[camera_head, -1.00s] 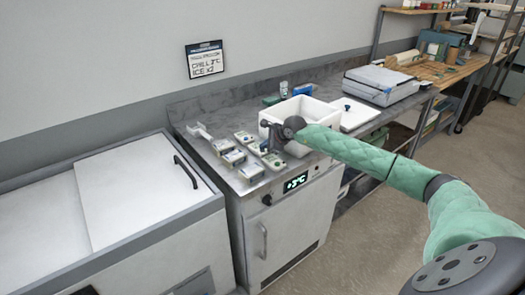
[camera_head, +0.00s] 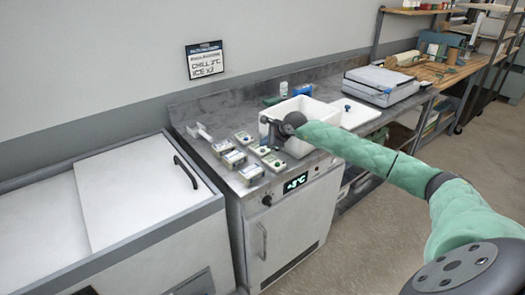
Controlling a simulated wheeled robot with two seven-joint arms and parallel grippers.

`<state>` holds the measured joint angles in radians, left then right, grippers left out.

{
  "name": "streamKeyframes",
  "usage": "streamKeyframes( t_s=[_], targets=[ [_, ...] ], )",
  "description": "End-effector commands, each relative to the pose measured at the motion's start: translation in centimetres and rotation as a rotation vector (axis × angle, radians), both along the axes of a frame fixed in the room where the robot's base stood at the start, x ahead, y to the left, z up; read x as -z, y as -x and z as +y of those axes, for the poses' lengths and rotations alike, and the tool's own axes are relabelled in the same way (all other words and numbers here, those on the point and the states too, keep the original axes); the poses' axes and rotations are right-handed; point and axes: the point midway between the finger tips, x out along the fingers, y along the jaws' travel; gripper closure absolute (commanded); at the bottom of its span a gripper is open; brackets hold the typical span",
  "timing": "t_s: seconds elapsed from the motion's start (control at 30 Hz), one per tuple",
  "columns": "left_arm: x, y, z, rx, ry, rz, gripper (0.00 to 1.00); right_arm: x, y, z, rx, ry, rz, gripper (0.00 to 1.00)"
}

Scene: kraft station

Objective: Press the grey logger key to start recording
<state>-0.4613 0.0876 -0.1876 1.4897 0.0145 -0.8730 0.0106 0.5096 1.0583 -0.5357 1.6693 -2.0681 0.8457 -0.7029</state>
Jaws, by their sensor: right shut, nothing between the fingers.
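Several small pale boxes with coloured tops lie in loose rows on the steel counter (camera_head: 218,116); one (camera_head: 251,172) is near the front edge. One box (camera_head: 274,163) shows a green spot on its top. The boxes are too small to tell which one is the logger, and I cannot make out a grey key. My right gripper (camera_head: 266,142) is shut and empty. It points down just behind the boxes, in front of the white bin; I cannot tell whether its tip touches anything. My left gripper is not in view.
A temperature display (camera_head: 297,184) is on the cabinet front below. A lidded chest (camera_head: 130,190) stands at left. A sign (camera_head: 205,60) hangs on the wall.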

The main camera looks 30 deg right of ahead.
Motion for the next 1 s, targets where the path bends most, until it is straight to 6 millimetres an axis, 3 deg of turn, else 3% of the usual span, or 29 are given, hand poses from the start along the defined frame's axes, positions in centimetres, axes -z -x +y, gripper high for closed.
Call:
streamKeyframes(
  t_s=[0.27, 0.8, 1.0],
  targets=[
    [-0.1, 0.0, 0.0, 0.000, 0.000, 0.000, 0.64, -0.7, 0.0, 0.0, 0.000, 0.000, 0.000, 1.00],
    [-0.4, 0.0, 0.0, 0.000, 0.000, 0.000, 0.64, -4.8, 0.0, 0.0, 0.000, 0.000, 0.000, 1.00],
    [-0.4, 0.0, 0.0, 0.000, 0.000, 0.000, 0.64, -5.0, 0.0, 0.0, 0.000, 0.000, 0.000, 1.00]
  ],
)
